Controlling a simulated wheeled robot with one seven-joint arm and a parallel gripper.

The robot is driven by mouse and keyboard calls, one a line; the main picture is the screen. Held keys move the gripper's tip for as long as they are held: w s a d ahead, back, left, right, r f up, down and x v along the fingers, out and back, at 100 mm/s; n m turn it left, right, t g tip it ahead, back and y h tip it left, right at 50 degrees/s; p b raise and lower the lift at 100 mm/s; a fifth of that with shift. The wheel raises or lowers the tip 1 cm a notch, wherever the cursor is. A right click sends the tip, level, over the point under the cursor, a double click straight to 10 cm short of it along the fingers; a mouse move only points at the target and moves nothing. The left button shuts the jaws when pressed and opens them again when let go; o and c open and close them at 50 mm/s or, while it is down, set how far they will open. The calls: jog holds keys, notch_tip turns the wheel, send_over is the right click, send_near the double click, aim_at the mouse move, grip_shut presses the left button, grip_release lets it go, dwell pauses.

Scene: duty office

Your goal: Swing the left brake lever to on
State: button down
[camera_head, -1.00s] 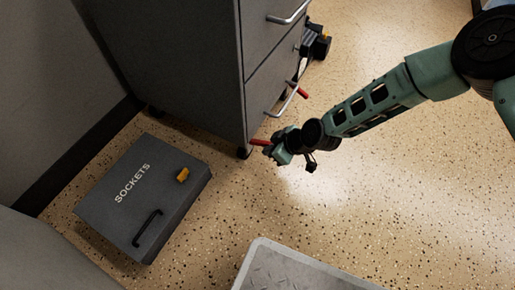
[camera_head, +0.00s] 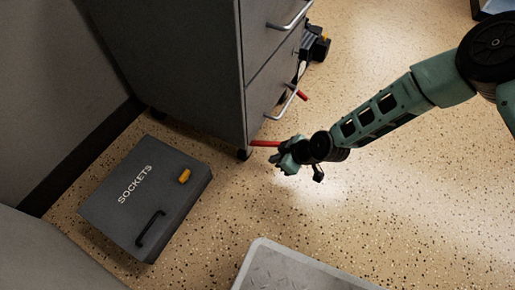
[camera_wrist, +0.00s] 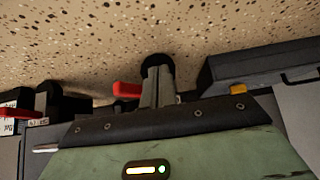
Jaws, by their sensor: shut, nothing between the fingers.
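The left brake lever (camera_head: 264,143) is a red bar low at the front corner of the grey cabinet. It points right, roughly level in the head view, and its right end meets the outline of my gripper (camera_head: 281,155). My gripper is shut and empty beside that end; I cannot tell whether they touch. A second red lever (camera_head: 302,96) shows farther back at the cabinet's base. In the wrist view my shut fingers (camera_wrist: 157,82) point at the floor, with a red lever (camera_wrist: 128,89) just left of them; which lever this is I cannot tell.
The grey drawer cabinet (camera_head: 190,75) stands on casters behind the lever. A grey SOCKETS case (camera_head: 125,215) lies on the floor at left. A light tray (camera_head: 262,250) is at the bottom edge.

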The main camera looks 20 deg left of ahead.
jog(key=d+r+p, duration=0.6)
jog(key=d+p, duration=0.1)
jog(key=d, duration=0.1)
jog(key=shift+s, duration=0.35)
dwell(0.4)
dwell(0.5)
